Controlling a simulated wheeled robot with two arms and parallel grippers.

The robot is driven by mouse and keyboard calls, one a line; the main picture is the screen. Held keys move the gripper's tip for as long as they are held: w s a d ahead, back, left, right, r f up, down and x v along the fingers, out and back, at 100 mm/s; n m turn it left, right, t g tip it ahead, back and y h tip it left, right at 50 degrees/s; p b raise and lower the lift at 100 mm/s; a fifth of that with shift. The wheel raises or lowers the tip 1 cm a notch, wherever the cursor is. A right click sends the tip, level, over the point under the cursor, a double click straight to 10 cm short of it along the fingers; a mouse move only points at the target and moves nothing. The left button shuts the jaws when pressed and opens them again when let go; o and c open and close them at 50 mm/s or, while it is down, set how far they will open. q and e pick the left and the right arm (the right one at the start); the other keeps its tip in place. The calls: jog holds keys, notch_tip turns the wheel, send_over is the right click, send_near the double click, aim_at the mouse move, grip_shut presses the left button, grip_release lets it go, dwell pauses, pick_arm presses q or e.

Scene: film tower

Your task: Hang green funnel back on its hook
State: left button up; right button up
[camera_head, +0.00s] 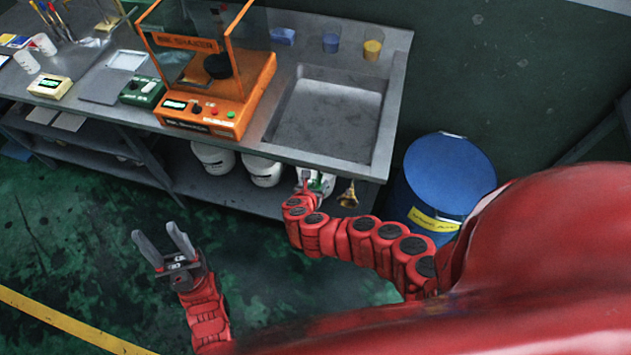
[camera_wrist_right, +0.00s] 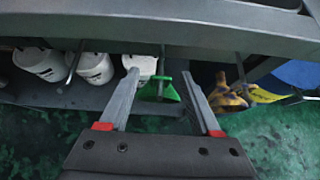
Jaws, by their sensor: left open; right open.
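The green funnel (camera_wrist_right: 160,91) shows in the right wrist view below the bench edge, at the lower end of a thin dark hook (camera_wrist_right: 162,60). It appears to hang there, but I cannot see the contact clearly. My right gripper (camera_wrist_right: 160,77) is open, with one finger on either side of the funnel and gaps visible. In the head view the funnel (camera_head: 324,182) is a small green patch, partly hidden by my right gripper (camera_head: 308,178). My left gripper (camera_head: 163,243) is open and empty above the floor.
A brass-coloured funnel (camera_head: 348,196) hangs to the right, near a blue drum (camera_head: 448,178). White buckets (camera_head: 263,170) stand on the shelf under the bench. The bench edge (camera_wrist_right: 200,37) is just above my right gripper. An orange shaker (camera_head: 215,100) stands on top.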

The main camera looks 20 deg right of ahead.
jog(key=p+v, duration=0.1)
jog(key=v, duration=1.5)
jog(key=shift+s+r, duration=0.2)
jog(key=shift+r, duration=0.05)
